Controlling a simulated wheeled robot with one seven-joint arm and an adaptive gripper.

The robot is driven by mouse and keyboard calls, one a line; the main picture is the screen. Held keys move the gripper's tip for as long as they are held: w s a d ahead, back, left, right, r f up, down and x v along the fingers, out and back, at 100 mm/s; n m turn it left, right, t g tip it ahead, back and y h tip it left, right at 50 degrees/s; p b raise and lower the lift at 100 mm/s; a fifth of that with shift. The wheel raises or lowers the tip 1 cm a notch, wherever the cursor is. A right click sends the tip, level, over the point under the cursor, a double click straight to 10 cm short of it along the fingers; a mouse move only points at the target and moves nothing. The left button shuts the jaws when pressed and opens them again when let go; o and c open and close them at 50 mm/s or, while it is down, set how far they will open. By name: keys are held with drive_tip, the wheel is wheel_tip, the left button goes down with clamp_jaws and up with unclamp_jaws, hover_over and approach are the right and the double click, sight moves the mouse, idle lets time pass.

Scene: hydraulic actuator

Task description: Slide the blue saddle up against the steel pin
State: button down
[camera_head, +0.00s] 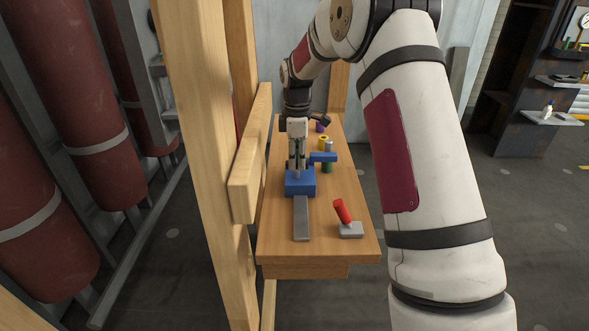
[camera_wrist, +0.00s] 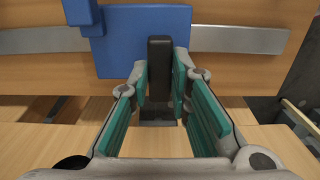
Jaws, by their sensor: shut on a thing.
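The blue saddle (camera_head: 300,184) sits across a flat steel rail (camera_head: 301,222) on the wooden bench in the head view. In the wrist view the saddle (camera_wrist: 150,38) is a blue block over the rail (camera_wrist: 240,40), with a raised blue part at its upper left. A dark upright post (camera_wrist: 159,68) stands in front of the saddle. My gripper (camera_head: 297,167) is above the saddle; its green pads (camera_wrist: 160,85) close on both sides of the post. A small grey cylinder (camera_head: 329,146) stands behind the blue side arm (camera_head: 323,157); I cannot tell whether it is the steel pin.
A red lever (camera_head: 342,211) on a grey base stands at the right front of the bench (camera_head: 335,250). A yellow piece (camera_head: 323,141), a green cylinder (camera_head: 327,168) and a purple piece (camera_head: 320,127) are on the right side. A wooden frame (camera_head: 205,120) rises close on the left.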

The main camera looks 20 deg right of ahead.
drive_tip(key=shift+w+d, duration=0.2)
drive_tip(key=shift+w, duration=0.25)
drive_tip(key=c, duration=1.5)
unclamp_jaws()
drive_tip(key=shift+w, duration=0.1)
wheel_tip(320, 180, up, 12)
drive_tip(key=shift+r, duration=0.1)
